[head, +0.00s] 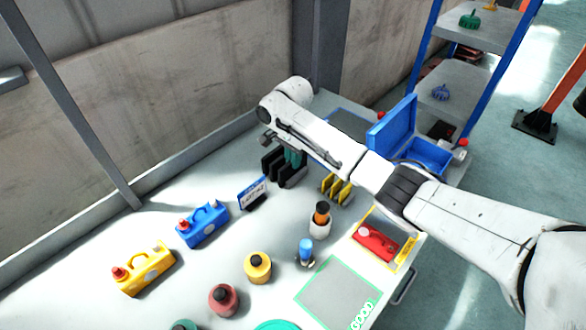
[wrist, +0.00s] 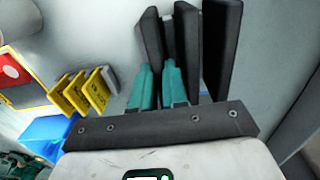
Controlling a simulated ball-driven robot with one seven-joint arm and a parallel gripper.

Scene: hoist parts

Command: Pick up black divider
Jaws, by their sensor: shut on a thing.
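Several black divider plates stand upright side by side on the table in the head view, the left ones in plain sight (head: 273,164). My gripper (head: 293,158) has teal fingers and comes down over the right part of this group.
Yellow dividers (head: 337,188) stand close by to the right. A small blue-and-white sign (head: 252,192) is in front of the black plates. An open blue toolbox (head: 428,154) lies behind my arm. Canisters and bottles occupy the front; the back left table is clear.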

